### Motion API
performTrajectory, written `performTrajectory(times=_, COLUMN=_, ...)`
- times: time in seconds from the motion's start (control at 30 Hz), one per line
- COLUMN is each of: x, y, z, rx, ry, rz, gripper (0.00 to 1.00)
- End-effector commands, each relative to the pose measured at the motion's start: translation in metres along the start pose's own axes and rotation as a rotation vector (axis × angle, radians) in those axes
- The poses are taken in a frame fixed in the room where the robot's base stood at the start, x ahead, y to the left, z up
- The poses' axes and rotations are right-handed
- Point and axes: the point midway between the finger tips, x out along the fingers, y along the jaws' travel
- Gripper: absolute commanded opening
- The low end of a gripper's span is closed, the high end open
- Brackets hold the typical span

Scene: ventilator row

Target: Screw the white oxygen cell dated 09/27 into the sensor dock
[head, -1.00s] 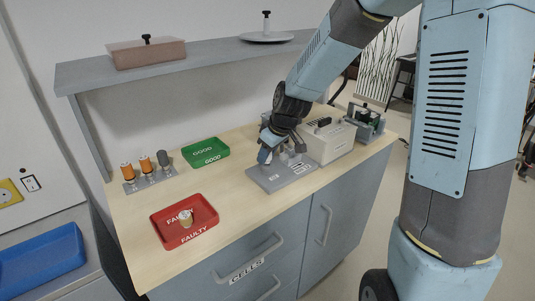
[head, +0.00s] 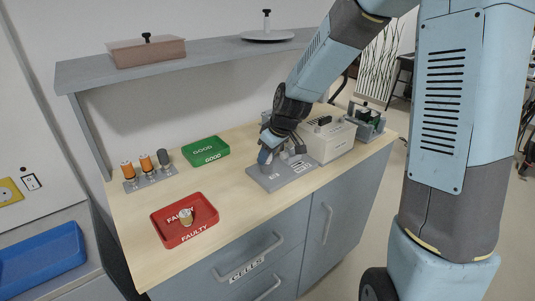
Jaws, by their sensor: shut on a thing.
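My gripper (head: 267,155) is over the grey dock plate (head: 280,180) on the right half of the bench top, pointing down. Its fingers are small here and partly hidden by the wrist. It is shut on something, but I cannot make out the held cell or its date. I cannot tell whether the held thing touches the dock. A rack (head: 150,179) at the left holds two orange cells (head: 127,170) and a grey cell (head: 163,157).
A green GOOD tray (head: 206,151) sits at the back of the bench, empty. A beige box-shaped device (head: 328,142) stands close to the right of the dock plate. A shelf (head: 200,59) overhangs the back. The bench front between the red tray and dock plate is clear.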

Motion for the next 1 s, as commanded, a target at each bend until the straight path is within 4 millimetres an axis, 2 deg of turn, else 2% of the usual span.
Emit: performTrajectory(times=1.0, x=0.0075, y=-0.0012, z=0.0051, rx=0.002, ry=-0.005, rz=-0.004, gripper=0.03)
